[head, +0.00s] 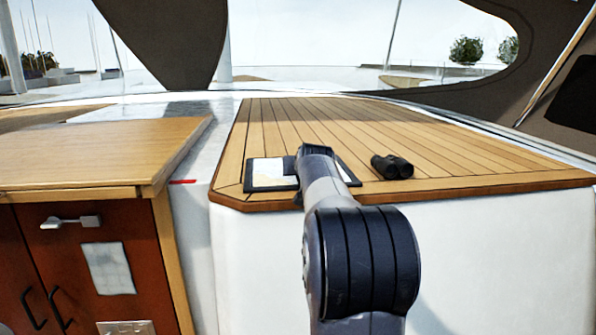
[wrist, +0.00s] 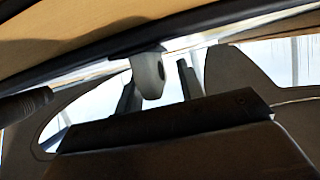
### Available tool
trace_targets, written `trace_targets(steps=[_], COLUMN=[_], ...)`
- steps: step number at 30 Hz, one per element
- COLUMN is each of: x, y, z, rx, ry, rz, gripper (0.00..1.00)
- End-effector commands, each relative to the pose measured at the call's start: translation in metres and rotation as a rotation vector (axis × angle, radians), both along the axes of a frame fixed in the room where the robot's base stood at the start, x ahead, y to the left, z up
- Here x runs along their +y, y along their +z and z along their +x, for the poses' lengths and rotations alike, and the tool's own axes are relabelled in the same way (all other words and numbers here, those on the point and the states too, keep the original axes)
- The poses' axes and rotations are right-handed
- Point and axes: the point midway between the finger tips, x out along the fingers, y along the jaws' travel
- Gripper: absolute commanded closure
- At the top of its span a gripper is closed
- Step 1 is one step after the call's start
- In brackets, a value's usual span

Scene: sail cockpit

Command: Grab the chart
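A flat, pale chart in a dark frame (head: 268,174) lies near the front edge of the wooden deck top in the head view. My arm crosses in front of it and hides its middle. My gripper's tips are hidden behind the arm there. In the wrist view my gripper (wrist: 157,72) shows two dark fingers standing well apart, so it is open. A rounded grey piece appears between them, and I cannot tell what it is. I see no chart held between the fingers. I cannot tell whether the gripper touches the chart.
Black binoculars (head: 391,166) lie right of the chart on the planked top (head: 440,150). A wooden table (head: 90,150) over a red-brown cabinet (head: 120,225) stands left, across a narrow gap. A sheet of paper (head: 108,267) is on the cabinet door. The planks behind are clear.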

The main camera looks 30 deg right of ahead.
Motion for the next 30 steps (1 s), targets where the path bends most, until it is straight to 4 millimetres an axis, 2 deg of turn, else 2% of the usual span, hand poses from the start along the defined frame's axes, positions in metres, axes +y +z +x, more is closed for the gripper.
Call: trace_targets(steps=[1,14,30], x=[0.0001,0.0,-0.0001], y=[-0.0001,0.0002,0.0045], z=[-0.0001,-0.0004,-0.0003], rx=[0.0,0.0,-0.002], ry=[0.0,0.0,0.0], rz=[0.0,0.0,-0.002], gripper=[0.66,1.0,1.0])
